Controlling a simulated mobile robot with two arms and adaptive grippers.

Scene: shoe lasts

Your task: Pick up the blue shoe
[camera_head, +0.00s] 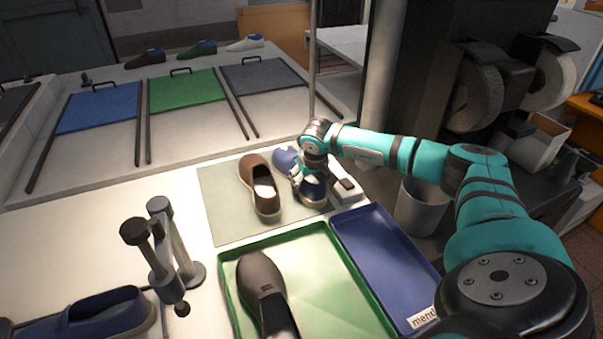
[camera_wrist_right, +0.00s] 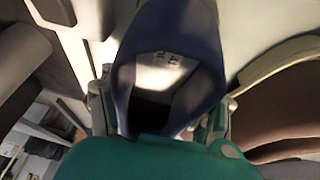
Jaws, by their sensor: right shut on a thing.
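The blue shoe (camera_head: 313,191) is on the grey-green mat (camera_head: 223,212), partly hidden by my right gripper (camera_head: 309,178). In the right wrist view the blue shoe (camera_wrist_right: 170,40) fills the middle, its opening facing the camera. The fingers of my right gripper (camera_wrist_right: 160,108) sit on both sides of its heel end, shut on it. I cannot tell whether the shoe is lifted off the mat. My left gripper does not show in the head view.
A brown shoe (camera_head: 261,185) lies just left of the blue shoe. A green tray (camera_head: 345,290) with a dark shoe (camera_head: 262,290) and a blue tray (camera_head: 385,255) are nearer. A last stand (camera_head: 165,250) is at the left. Another blue shoe (camera_head: 95,315) is at the lower left.

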